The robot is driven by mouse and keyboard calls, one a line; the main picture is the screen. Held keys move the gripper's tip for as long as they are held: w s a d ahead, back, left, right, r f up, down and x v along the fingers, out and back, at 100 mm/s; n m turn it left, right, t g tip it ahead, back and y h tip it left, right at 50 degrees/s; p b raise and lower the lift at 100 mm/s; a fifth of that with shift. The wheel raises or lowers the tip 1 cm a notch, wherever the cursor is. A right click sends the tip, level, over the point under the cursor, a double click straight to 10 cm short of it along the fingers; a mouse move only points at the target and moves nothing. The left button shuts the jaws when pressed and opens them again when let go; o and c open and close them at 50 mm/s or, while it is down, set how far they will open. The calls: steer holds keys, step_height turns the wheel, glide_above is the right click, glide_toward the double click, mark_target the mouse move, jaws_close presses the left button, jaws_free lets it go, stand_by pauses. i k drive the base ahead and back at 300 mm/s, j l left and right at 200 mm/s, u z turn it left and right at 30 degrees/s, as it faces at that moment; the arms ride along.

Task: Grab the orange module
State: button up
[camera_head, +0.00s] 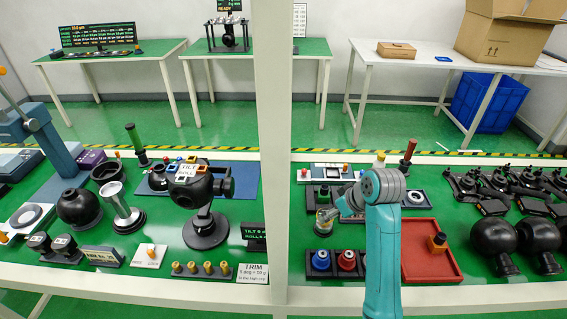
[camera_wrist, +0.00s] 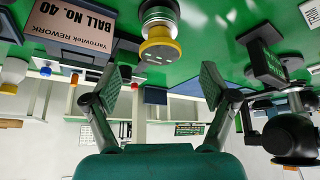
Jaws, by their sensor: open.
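A small dark block with an orange part (camera_head: 437,243), the only thing I see that fits the orange module, sits in the red tray (camera_head: 415,268) right of my teal arm in the head view. I cannot make it out in the wrist view. My gripper (camera_wrist: 165,82) is open in the wrist view, its two dark pads wide apart with nothing between them.
A metal cylinder with a yellow ring (camera_wrist: 160,48) stands near my fingertips in the wrist view. Blue and red round parts (camera_head: 346,260) sit in a dark holder left of my arm. Black spheres (camera_head: 497,240) stand right of the tray. A white post (camera_head: 271,150) divides the bench.

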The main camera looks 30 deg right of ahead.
mark_target(436, 245)
steer(key=k, duration=1)
